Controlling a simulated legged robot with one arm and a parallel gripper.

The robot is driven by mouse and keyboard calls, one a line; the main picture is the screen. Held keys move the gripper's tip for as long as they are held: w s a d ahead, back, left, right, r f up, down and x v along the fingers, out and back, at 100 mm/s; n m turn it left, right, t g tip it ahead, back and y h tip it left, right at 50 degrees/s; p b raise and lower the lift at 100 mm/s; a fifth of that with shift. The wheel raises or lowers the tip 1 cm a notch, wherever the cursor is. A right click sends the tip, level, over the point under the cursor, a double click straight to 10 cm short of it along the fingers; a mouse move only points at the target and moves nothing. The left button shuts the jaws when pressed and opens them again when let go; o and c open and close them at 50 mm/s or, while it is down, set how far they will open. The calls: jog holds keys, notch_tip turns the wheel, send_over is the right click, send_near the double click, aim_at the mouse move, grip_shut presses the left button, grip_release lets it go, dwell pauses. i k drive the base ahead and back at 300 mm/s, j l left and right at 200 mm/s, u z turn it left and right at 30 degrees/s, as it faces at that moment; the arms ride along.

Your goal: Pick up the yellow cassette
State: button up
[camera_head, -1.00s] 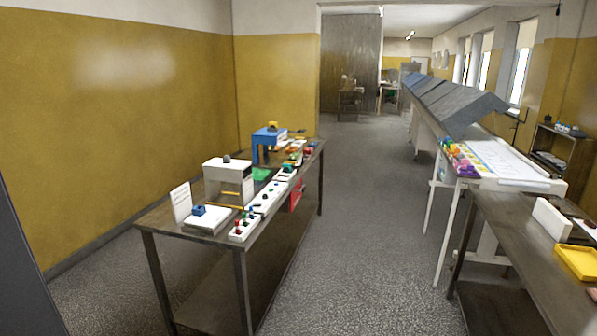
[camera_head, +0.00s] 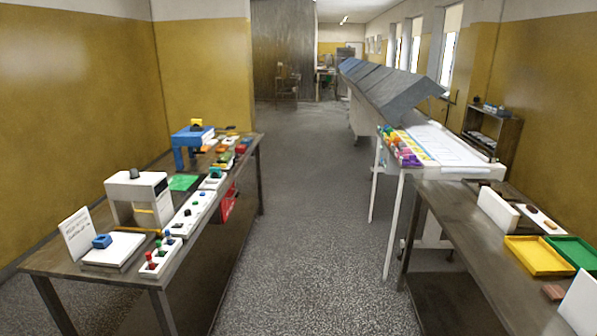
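I cannot tell for sure which thing is the yellow cassette. A small yellow block (camera_head: 197,123) sits on top of a blue stand (camera_head: 191,137) on the left table. A thin yellow piece (camera_head: 146,211) shows at the base of a white machine (camera_head: 150,186) on the same table. A shallow yellow tray (camera_head: 539,271) lies on the right table. Yellow is also among the small coloured blocks (camera_head: 393,142) on the white conveyor's near end. My gripper is not in view.
The left table (camera_head: 47,261) carries panels with coloured knobs and a white sign (camera_head: 77,233). The right table (camera_head: 437,199) also holds a green tray (camera_head: 576,252) and white blocks. The white conveyor (camera_head: 437,141) runs back behind it. A clear floor aisle (camera_head: 302,200) lies between.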

aim_at(195, 122)
jog(key=i, duration=1.75)
jog(key=i+l+u, duration=0.1)
jog(key=i+u, duration=0.3)
jog(key=i, duration=0.15)
jog(key=i+l+u, duration=0.25)
jog(key=i+u, duration=0.15)
jog(key=i+l+u, duration=0.8)
jog(key=i+l, duration=0.15)
jog(key=i+l+u, duration=0.25)
jog(key=l+u, duration=0.15)
jog(key=l, duration=0.35)
